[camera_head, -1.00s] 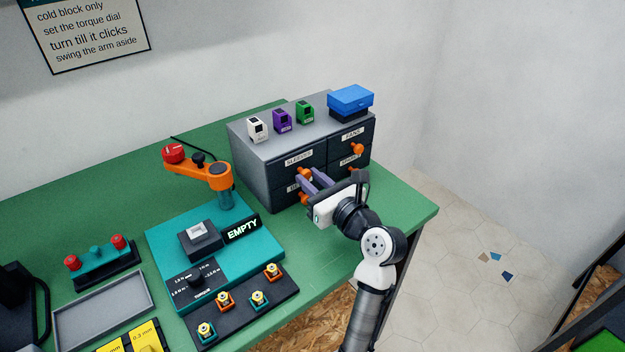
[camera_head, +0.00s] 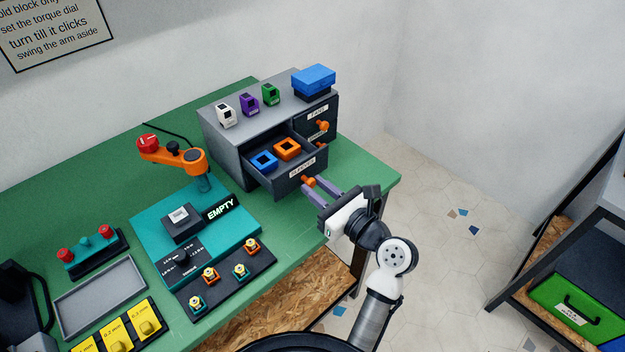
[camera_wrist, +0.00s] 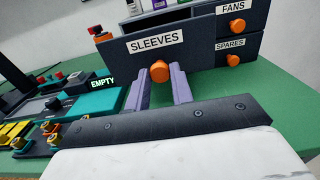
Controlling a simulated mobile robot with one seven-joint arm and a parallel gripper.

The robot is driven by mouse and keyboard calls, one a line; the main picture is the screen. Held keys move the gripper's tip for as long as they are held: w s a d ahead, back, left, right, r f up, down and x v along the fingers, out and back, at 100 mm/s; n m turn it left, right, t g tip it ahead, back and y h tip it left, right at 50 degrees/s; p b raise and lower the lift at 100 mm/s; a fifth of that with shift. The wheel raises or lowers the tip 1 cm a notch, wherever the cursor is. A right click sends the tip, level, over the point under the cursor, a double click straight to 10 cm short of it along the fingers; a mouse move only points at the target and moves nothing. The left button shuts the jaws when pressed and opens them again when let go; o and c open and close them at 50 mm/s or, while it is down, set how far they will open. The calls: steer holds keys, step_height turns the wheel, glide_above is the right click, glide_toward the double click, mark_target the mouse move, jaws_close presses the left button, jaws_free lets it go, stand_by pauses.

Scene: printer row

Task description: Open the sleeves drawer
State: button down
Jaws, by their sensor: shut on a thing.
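The sleeves drawer (camera_head: 295,180) stands pulled out of the grey cabinet (camera_head: 225,133), at its upper left. A blue sleeve (camera_head: 263,162) and an orange sleeve (camera_head: 287,147) lie inside it. Its label and orange knob (camera_wrist: 160,71) face me in the wrist view. My gripper (camera_head: 315,187) is at the drawer's front, with its purple fingers on either side of the knob and shut on it. The drawer below is mostly hidden by the open one.
The fans drawer (camera_head: 318,113) and the spares drawer (camera_wrist: 235,50) are closed at the right. White, purple and green blocks and a blue box (camera_head: 314,78) stand on top of the cabinet. A teal fixture (camera_head: 235,234) sits at the left front.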

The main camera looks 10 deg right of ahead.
steer(key=c, duration=1.2)
jaws_free()
steer(key=b+v, duration=0.2)
steer(key=v, duration=1.1)
steer(key=shift+s+d, duration=0.25)
steer(key=shift+s, duration=0.1)
